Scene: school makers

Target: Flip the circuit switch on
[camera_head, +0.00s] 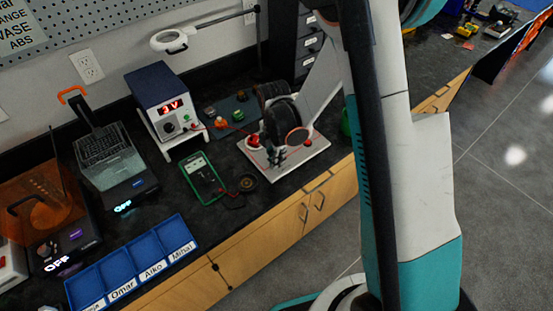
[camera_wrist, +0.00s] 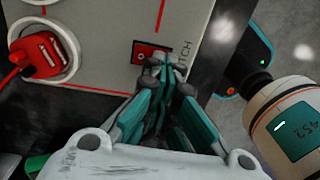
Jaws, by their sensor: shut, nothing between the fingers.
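In the wrist view, the switch (camera_wrist: 143,54) is a small black-framed piece with a red face, lying on the pale board beside printed lettering that ends in "TCH". My gripper (camera_wrist: 165,68) is shut and empty, teal and dark, with its fingertips at the right edge of the switch, partly covering it. I cannot tell whether they touch it. In the head view, my gripper (camera_head: 275,156) is low over the board's left part.
A red part on a round white base (camera_wrist: 42,55) sits left of the switch. A power supply (camera_head: 163,100), a green multimeter (camera_head: 204,178) and a blue labelled tray (camera_head: 120,268) stand to the left. The floor at right is clear.

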